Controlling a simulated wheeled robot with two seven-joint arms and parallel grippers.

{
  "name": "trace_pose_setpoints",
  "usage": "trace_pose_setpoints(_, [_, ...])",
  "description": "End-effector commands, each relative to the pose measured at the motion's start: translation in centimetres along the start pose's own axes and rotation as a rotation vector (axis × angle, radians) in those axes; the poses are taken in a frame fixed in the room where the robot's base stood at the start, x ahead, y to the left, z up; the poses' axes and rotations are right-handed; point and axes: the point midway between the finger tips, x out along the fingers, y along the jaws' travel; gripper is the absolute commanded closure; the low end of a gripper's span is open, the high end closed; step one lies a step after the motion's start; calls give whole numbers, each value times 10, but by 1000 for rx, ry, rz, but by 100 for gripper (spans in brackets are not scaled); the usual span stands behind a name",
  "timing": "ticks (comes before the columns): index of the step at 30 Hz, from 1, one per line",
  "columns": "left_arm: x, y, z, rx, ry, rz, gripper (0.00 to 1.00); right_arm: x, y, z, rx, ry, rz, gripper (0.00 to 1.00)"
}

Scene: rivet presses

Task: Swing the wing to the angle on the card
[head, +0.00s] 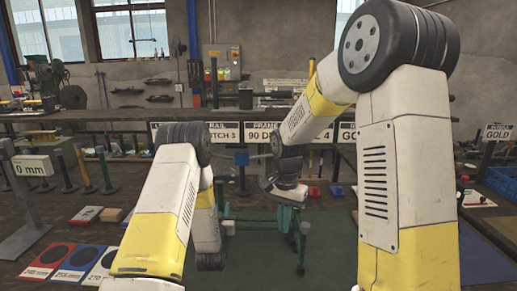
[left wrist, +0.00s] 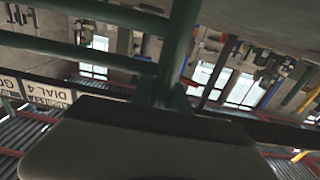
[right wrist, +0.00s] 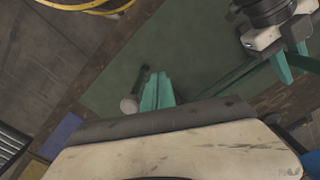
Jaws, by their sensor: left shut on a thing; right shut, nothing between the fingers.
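The label with "90 DE" (head: 263,135) stands behind my arms, partly hidden by them. A dark green tubular frame (head: 262,219) stands low in the middle; I cannot tell which part is the wing. My left gripper (head: 229,228) is shut at the frame's left side. In the left wrist view its fingers (left wrist: 170,95) close on a green bar (left wrist: 183,38). My right gripper (head: 300,200) is above the frame's right part. In the right wrist view its teal fingers (right wrist: 158,92) are shut and empty, close beside a green rod with a pale end (right wrist: 129,105). Contact is unclear.
A "0 mm" sign (head: 33,166) on a stand is at the left. Red, blue and white pads (head: 78,260) lie at front left. A "GOLD" sign (head: 498,132) and a blue crate (head: 500,178) are at the right. A long workbench crosses behind.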

Motion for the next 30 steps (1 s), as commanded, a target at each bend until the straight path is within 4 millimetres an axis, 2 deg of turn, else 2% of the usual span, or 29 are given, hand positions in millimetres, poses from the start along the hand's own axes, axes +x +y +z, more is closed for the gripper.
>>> trace_pose_setpoints(8, [0, 0, -1, -3, 3, 1, 100, -2, 0, 0, 0, 1, -1, 100])
trace_pose_setpoints(30, [0, 0, -1, -3, 3, 0, 100, -74, 0, -1, 1, 2, -2, 100])
